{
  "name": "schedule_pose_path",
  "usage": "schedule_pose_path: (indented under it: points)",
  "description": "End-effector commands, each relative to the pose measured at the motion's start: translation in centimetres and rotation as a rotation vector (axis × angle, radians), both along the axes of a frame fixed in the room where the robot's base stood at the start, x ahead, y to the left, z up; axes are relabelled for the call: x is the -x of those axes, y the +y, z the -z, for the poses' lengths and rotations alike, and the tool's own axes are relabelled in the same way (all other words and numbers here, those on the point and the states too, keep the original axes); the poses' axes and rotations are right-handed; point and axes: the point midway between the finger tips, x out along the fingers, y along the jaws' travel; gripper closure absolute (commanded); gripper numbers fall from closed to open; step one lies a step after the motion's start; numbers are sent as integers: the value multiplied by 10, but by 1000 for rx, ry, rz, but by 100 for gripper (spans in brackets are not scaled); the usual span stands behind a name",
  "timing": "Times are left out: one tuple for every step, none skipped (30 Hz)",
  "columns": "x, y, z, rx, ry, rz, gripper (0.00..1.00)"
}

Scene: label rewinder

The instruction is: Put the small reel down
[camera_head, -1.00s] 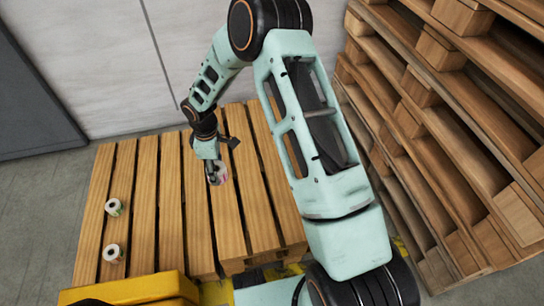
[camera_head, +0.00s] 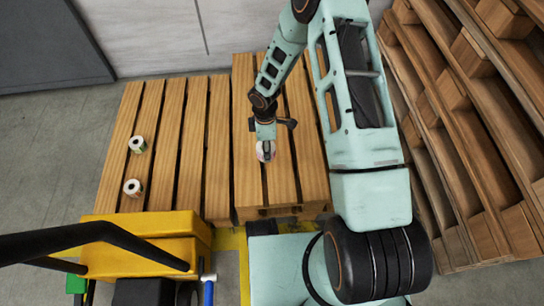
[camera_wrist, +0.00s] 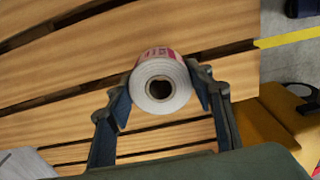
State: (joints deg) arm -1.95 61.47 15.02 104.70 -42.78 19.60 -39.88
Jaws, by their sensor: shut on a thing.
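The small reel (camera_wrist: 159,86) is a white roll with a dark core hole and pink-red print on its side. In the wrist view it sits between the two fingers of my gripper (camera_wrist: 160,92), which is shut on it. In the head view my gripper (camera_head: 266,151) points down over the right, higher-looking part of the wooden pallets (camera_head: 285,185), with the reel (camera_head: 261,154) at its fingertips. I cannot tell whether the reel touches the slats.
Two other small reels stand on the left pallet, one further back (camera_head: 138,144) and one nearer (camera_head: 132,187). A yellow pallet truck (camera_head: 150,250) with a black handle is at the front left. Stacked pallets (camera_head: 470,110) rise at the right. Slats around the left reels are clear.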

Motion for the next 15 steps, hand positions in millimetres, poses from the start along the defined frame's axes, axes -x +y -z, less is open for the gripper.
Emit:
schedule_pose_path:
  points:
    - [0, -2, 3, 0, -1, 0, 80]
    - [0, -3, 3, 0, -1, 0, 80]
    - [1, -4, 5, 0, -1, 0, 80]
    - [1, -5, 7, 0, 0, 0, 80]
    - [2, -7, 9, 0, 0, 0, 80]
    - [2, -10, 13, 1, 1, 1, 80]
    - [3, -12, 17, 1, 1, 1, 80]
    - [4, -15, 21, 0, 2, 2, 80]
    - [6, -20, 27, 1, 3, 2, 80]
    - [6, -20, 34, 0, 3, 0, 80]
    - [6, -19, 41, 0, 2, -1, 80]
    - [5, -19, 48, 0, 1, -1, 80]
    - [5, -19, 51, 0, 1, 0, 80]
    - [5, -19, 54, 0, 1, 0, 80]
    - [5, -19, 55, 0, 0, 0, 80]
